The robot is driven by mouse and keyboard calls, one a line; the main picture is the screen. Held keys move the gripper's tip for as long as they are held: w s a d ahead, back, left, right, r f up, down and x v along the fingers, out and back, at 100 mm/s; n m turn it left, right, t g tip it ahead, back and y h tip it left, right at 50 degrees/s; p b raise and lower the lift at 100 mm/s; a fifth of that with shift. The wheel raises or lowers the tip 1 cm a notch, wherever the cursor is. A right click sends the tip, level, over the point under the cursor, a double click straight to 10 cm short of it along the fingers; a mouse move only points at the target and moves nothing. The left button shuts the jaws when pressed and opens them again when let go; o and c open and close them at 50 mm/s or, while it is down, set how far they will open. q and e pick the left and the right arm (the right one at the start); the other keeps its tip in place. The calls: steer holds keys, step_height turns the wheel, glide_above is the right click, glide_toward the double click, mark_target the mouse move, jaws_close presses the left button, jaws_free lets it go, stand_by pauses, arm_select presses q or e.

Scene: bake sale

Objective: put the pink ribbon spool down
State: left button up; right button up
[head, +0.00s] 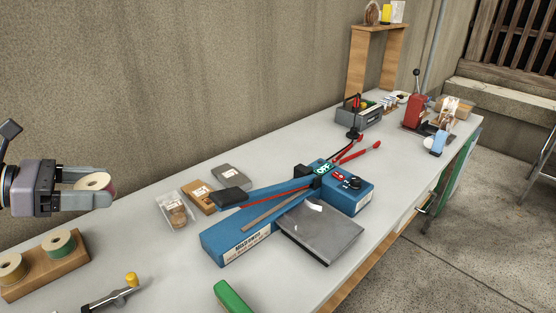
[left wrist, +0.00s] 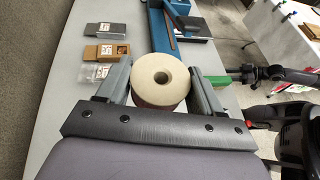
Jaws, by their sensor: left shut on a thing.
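The pink ribbon spool (head: 95,182) is a cream-faced roll with a pink rim and a centre hole. It is between the fingers of my left gripper (head: 92,192), which is shut on it at the left of the head view. In the left wrist view the spool (left wrist: 160,80) sits between the two grey fingers, its flat face towards the camera. It appears held above the table, hole upward. A wooden holder (head: 45,277) with a tan spool (head: 10,268) and a green spool (head: 58,243) stands just below and left of it.
The white table (head: 130,215) has bare room right of the holder. A bagged cookie (head: 175,212), brown box (head: 198,196) and blue sealer (head: 235,238) lie farther right. A yellow-tipped tool (head: 112,294) and green object (head: 232,298) are at the front.

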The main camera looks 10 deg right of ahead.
arm_select(q)
steer(key=shift+w, duration=0.45)
glide_above(134, 268)
step_height(134, 268, down, 16)
steer(key=shift+r+b, duration=0.1)
steer(key=shift+b, duration=0.2)
steer(key=shift+f, duration=2.1)
arm_select(e)
steer(key=shift+w+f, duration=0.35)
steer(key=shift+f, duration=0.1)
arm_select(q)
steer(key=shift+f+b, duration=0.3)
steer(key=shift+b, duration=0.2)
steer(key=o, duration=1.1)
steer(key=shift+r, duration=0.15)
arm_select(e)
steer(key=shift+w+a, duration=0.1)
steer(key=shift+w, duration=0.05)
arm_select(q)
steer(key=shift+r, duration=0.1)
arm_select(e)
steer(key=shift+r, duration=0.1)
